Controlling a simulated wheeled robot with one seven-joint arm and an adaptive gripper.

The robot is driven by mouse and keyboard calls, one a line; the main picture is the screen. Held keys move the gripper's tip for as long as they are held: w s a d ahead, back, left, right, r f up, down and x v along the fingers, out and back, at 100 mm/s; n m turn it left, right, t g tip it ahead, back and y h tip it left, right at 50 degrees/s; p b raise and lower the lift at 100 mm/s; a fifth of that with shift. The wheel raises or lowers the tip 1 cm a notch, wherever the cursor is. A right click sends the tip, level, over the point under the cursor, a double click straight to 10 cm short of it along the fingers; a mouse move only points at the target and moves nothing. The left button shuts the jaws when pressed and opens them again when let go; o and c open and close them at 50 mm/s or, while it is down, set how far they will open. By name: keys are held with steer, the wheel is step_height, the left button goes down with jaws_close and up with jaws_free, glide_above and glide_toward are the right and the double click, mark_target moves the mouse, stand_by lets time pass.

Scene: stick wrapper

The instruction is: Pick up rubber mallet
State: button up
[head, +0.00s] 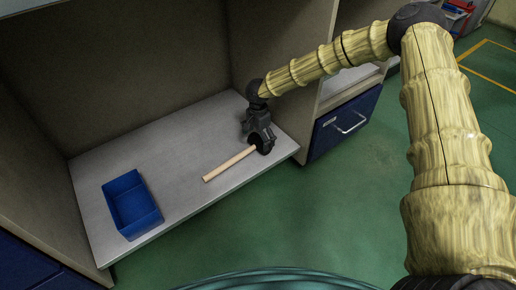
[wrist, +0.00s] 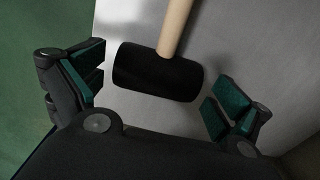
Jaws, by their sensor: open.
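The rubber mallet lies on the grey shelf, with a pale wooden handle (head: 229,164) and a black head (head: 264,143). In the head view the handle points down and left, away from my gripper (head: 258,138). In the wrist view the black mallet head (wrist: 157,73) lies between the two spread fingers of my gripper (wrist: 160,92), and the handle (wrist: 175,25) runs up out of the frame. The gripper is open, with a gap on both sides of the mallet head. Whether the fingertips reach down beside the head is hard to tell.
A blue open bin (head: 131,204) stands on the left of the shelf (head: 170,150). Tan panels (head: 150,65) enclose the shelf at the back and sides. A blue drawer (head: 345,122) is to the right. The shelf between bin and mallet is clear.

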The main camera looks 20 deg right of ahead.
step_height(320, 180, down, 3)
steer(key=shift+r+b, duration=0.2)
steer(key=shift+b, duration=0.35)
steer(key=shift+r, duration=0.1)
steer(key=c, duration=1.1)
steer(key=shift+c, duration=0.2)
steer(key=shift+r, duration=0.15)
